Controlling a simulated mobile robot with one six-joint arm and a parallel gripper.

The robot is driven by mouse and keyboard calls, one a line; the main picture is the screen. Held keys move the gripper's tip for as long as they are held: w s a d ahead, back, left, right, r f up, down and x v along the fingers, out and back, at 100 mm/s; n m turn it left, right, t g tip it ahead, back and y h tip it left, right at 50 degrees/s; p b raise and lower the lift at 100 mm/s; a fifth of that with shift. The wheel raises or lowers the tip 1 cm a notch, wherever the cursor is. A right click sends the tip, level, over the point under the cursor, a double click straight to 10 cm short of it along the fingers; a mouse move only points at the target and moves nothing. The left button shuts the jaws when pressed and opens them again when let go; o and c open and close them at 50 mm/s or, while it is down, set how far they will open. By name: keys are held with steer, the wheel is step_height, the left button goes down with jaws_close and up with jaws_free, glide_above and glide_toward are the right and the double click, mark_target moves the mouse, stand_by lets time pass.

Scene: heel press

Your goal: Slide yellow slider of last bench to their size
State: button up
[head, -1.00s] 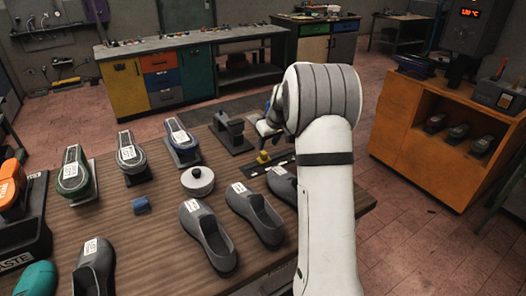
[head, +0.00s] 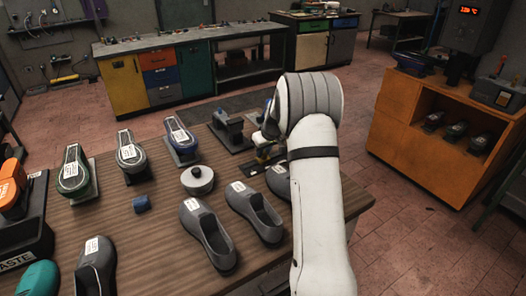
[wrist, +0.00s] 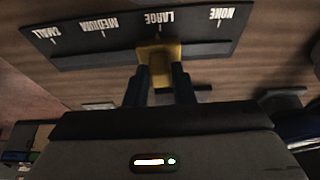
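The yellow slider (wrist: 160,50) sits on a dark size strip (wrist: 90,52) in the wrist view. The strip reads SMALL, MEDIUM, LARGE and NONE, upside down, and the slider is beside LARGE. My gripper (wrist: 161,76) has its two dark fingers on either side of the slider's near part. I cannot tell whether they press on it. In the head view the slider (head: 265,157) shows partly beside my arm, and the strip (head: 250,169) is partly covered. Grey shoes (head: 207,235) with white labels stand on the bench (head: 150,225).
Clamp-like devices (head: 75,172) with labels stand at the bench's left and back. An orange cabinet (head: 400,140) holding dark shoes stands at right. Open floor lies between bench and cabinet.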

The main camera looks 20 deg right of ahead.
jaws_close()
steer(key=shift+a+f+b, duration=0.1)
steer(key=shift+a+b, duration=0.1)
steer(key=shift+b, duration=0.7)
steer(key=shift+o, duration=2.3)
jaws_free()
steer(key=v, duration=0.8)
steer(key=shift+b, duration=0.4)
steer(key=shift+d, duration=0.1)
